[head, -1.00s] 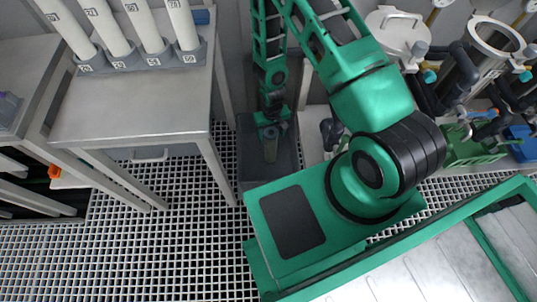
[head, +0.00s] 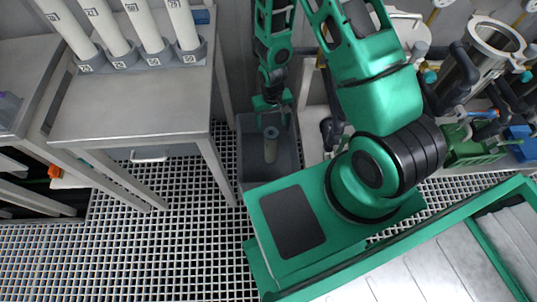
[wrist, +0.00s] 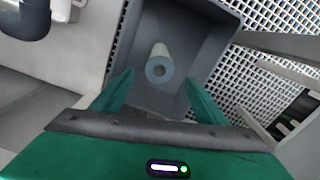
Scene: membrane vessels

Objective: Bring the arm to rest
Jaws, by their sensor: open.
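My gripper (head: 270,106) is above the grey bin in the head view. In the wrist view my gripper (wrist: 156,92) has its two green fingers spread apart, with nothing between them. A pale cylinder with a blue-grey end and a central hole (wrist: 159,68) is in the grey bin, beyond the fingertips and apart from them. The cylinder also shows in the head view (head: 271,146), standing or leaning inside the bin; its lower end is hard to make out.
The grey bin (head: 285,165) stands on the grated floor beside a metal table (head: 130,105). Several numbered white tubes (head: 110,28) stand in a grey rack on that table. Steel vessels with pipes (head: 490,45) and a green crate (head: 474,152) are at the right.

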